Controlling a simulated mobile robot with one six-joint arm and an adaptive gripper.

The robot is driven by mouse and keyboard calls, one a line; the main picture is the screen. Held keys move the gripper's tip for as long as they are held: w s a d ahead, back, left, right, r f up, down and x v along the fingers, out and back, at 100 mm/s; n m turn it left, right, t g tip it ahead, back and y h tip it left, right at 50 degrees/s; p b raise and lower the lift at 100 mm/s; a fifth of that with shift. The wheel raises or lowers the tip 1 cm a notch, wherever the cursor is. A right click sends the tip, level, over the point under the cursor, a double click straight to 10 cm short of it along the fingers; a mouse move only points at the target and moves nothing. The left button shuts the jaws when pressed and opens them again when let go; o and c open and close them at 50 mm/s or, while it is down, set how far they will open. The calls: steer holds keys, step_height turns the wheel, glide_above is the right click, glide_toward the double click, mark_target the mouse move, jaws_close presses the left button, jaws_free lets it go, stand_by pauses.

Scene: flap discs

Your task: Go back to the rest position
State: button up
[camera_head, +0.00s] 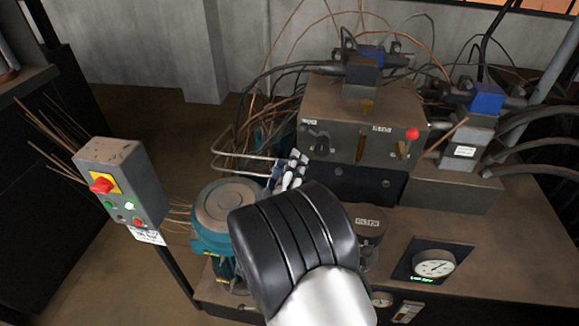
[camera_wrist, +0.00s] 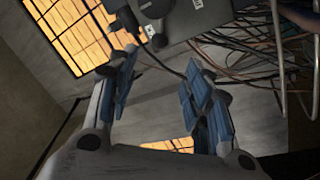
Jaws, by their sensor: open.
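My gripper (camera_wrist: 162,85) is open and empty in the wrist view. Its two fingers with blue pads stand apart, with a grey wall and an orange-lit window behind them. In the head view my gripper (camera_head: 290,172) shows only in part, past the black wrist of my arm. There it appears between the teal motor (camera_head: 224,203) and the grey valve block (camera_head: 345,130). My arm hides part of the motor and the bench front. I cannot tell whether the gripper touches anything in the head view.
A control box (camera_head: 122,180) with a red knob on a yellow plate stands on a post at left. A red-knobbed lever (camera_head: 412,134), blue-topped valves (camera_head: 487,98), a gauge (camera_head: 434,264) and loose cables crowd the bench. Open floor (camera_head: 150,110) shows behind the control box.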

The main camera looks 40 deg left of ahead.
stand_by(0.5)
steer(key=w+d+r+m+g+h, duration=0.2)
steer(key=w+d+r+m+g, duration=0.25)
steer(key=w+d+r, duration=0.8)
steer(key=s+d+m+g, duration=0.2)
steer(key=s+d, duration=0.1)
steer(key=d, duration=0.7)
steer(key=s+d+m+g+h, duration=0.2)
steer(key=s+d, duration=0.4)
steer(key=d, duration=0.4)
steer(key=s+d+m+g+h, duration=0.2)
steer(key=s+d, duration=0.4)
steer(key=d, duration=0.4)
steer(key=s+d+f+m+g+h, duration=0.1)
steer(key=s+d+m, duration=0.1)
steer(key=s+d, duration=0.3)
steer(key=s+d+f+m+g+h, duration=0.1)
steer(key=s+d, duration=0.4)
steer(key=s, duration=0.5)
steer(key=shift+s+d+f+m+g+h, duration=0.2)
steer(key=shift+d+f+m+g+h, duration=0.25)
steer(key=shift+f+m, duration=0.35)
steer(key=shift+a, duration=0.15)
